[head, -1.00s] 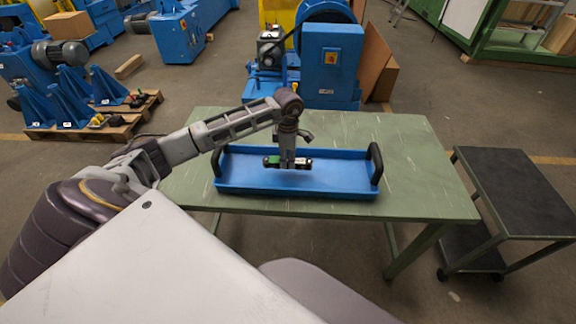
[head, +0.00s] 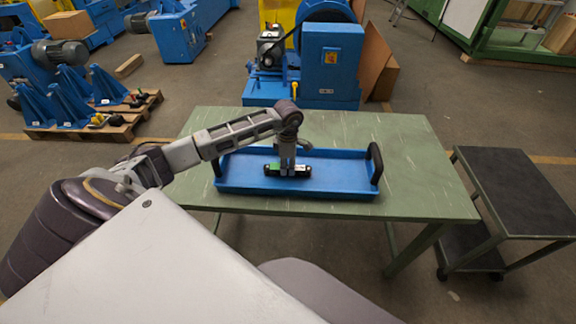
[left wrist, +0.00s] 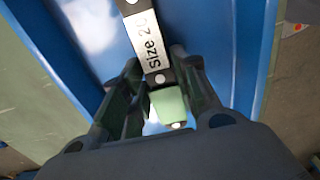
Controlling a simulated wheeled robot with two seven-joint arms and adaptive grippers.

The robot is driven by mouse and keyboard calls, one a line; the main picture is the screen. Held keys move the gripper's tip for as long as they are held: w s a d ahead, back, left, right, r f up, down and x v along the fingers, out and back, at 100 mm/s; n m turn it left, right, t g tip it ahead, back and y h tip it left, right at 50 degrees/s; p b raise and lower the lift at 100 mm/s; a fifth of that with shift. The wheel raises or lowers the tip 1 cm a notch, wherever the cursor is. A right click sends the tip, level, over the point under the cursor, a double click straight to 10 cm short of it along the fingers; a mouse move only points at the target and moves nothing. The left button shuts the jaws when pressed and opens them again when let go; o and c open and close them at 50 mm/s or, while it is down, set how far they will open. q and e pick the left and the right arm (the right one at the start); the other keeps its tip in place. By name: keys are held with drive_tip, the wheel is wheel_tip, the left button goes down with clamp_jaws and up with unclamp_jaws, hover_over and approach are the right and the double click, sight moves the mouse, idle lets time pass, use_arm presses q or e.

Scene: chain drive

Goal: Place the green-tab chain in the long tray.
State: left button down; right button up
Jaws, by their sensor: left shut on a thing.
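The long tray (head: 342,188) is blue with black end handles and lies on the green table. My left gripper (head: 287,167) points down inside the tray's outline, left of its middle. It is shut on the green-tab chain (head: 272,170), a short dark strip held crosswise and low over the tray floor. I cannot tell whether the chain touches the floor. In the left wrist view the green tab (left wrist: 169,105) sits between the fingers, and a white label reading "size 20" (left wrist: 154,46) is on the chain beyond it. My right gripper is out of view.
The green table (head: 415,165) has free room around the tray. A dark-topped cart (head: 515,190) stands at the right. A blue machine (head: 330,60) stands behind the table, and a pallet with blue brackets (head: 95,115) is on the floor at the left.

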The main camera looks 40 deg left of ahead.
sight(288, 167)
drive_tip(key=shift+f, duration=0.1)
use_arm(q)
drive_tip(key=c, duration=1.1)
unclamp_jaws()
drive_tip(key=shift+c, duration=0.2)
drive_tip(key=shift+o, duration=0.3)
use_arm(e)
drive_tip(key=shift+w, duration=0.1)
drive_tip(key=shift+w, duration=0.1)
use_arm(q)
drive_tip(key=shift+r, duration=0.25)
wheel_tip(288, 167, up, 12)
drive_tip(key=shift+f+b, duration=0.15)
drive_tip(key=shift+b, duration=0.15)
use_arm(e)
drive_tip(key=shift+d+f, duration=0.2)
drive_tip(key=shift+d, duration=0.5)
